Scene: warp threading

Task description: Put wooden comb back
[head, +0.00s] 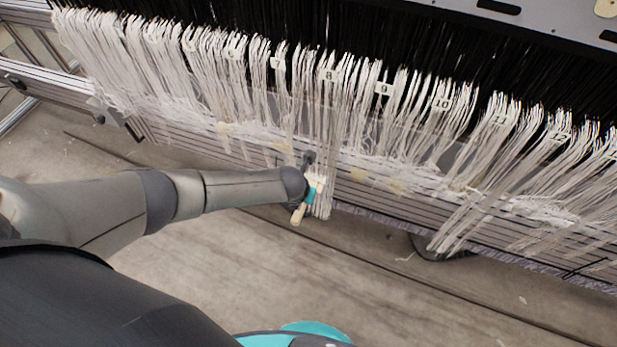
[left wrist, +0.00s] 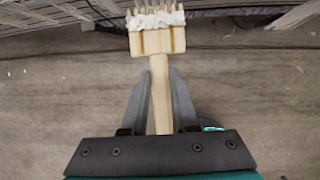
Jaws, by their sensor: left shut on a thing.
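The wooden comb (left wrist: 155,68) is pale wood with a straight handle, a wide head and thin teeth at its far end. White fibre or thread lies across the base of the teeth. My left gripper (left wrist: 159,85) is shut on the comb's handle. My right gripper is not in view.
Bundles of white threads (head: 400,130) hang along the loom with numbered labels such as 9 (head: 383,89). The concrete floor (head: 330,275) in front is mostly clear.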

